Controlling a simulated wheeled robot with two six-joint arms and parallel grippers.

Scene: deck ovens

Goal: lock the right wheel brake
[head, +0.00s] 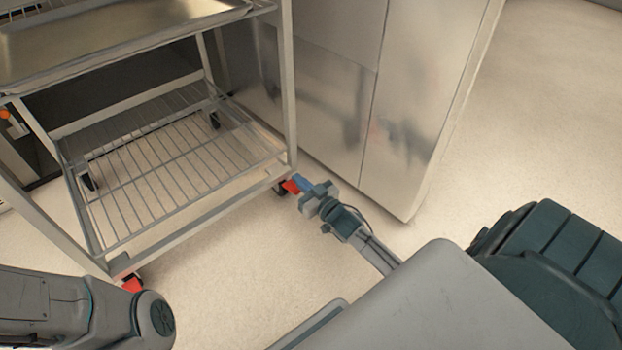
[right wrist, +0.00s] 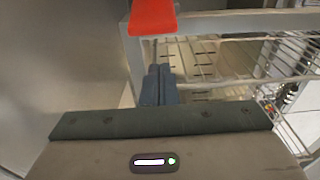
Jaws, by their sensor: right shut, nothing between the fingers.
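The right wheel brake is a red pedal (head: 291,187) at the cart's front right caster, low by the floor. It also shows large at the top of the right wrist view (right wrist: 152,16). My right gripper (head: 304,184) is shut and empty, with its blue-grey fingertips right beside the pedal in the head view. In the right wrist view the closed fingers (right wrist: 158,84) point toward the pedal, with a small gap in the picture. I cannot tell whether they touch. My left arm shows at the lower left, but its gripper is out of view.
The wire-shelved cart (head: 285,85) carries a metal tray (head: 120,32) on top. Another red pedal (head: 132,284) is at its front left wheel. A steel cabinet (head: 400,110) stands close behind and right of the gripper. The floor (head: 540,110) is clear at the right.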

